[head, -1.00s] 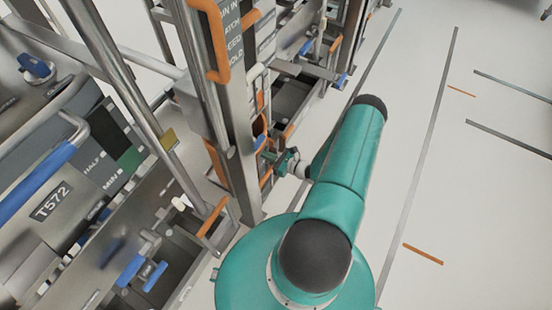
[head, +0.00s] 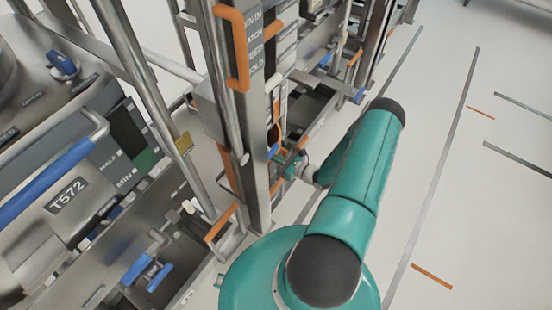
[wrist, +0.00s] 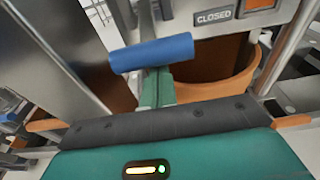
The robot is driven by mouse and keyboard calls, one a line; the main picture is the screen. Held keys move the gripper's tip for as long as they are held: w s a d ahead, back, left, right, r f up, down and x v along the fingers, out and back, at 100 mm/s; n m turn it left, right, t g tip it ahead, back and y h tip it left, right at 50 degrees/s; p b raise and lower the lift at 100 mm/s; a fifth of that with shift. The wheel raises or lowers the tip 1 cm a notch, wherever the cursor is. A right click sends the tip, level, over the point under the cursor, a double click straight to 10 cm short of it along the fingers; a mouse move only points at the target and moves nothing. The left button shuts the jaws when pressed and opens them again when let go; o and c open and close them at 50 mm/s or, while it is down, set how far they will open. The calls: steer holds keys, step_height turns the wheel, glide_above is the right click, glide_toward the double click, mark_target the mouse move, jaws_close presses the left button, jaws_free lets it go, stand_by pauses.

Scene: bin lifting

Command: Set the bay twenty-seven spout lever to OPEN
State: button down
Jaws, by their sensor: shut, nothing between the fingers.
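A blue lever handle (wrist: 150,54) on a metal stem lies crosswise close in front of my gripper (wrist: 154,88) in the wrist view. The teal fingers are shut and empty, with their tips at or just under the handle; I cannot tell if they touch it. A "CLOSED" label (wrist: 213,17) is to the handle's upper right. In the head view my gripper (head: 292,166) is at the side of the rack post, beside a small blue handle (head: 273,151). No bay number is readable, and no "OPEN" label shows.
An orange curved bin (wrist: 215,75) is behind the fingers. A steel rack post (head: 253,160) with an orange grab handle (head: 232,50) stands left of my arm. A hopper labelled T572 (head: 66,195) is at the left. The floor (head: 450,200) to the right is clear.

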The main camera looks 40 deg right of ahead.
steer(key=shift+s+r, duration=0.15)
steer(key=shift+r, duration=0.1)
steer(key=shift+s+d+r+g, duration=0.15)
steer(key=shift+r+g, duration=0.15)
steer(key=shift+g, duration=0.3)
step_height(320, 180, up, 10)
steer(key=g+h, duration=0.2)
steer(key=g, duration=0.4)
steer(key=shift+s+g+h, duration=0.15)
steer(key=shift+g+h, duration=0.15)
steer(key=shift+g, duration=0.1)
steer(key=shift+w+r, duration=0.1)
steer(key=shift+w, duration=0.1)
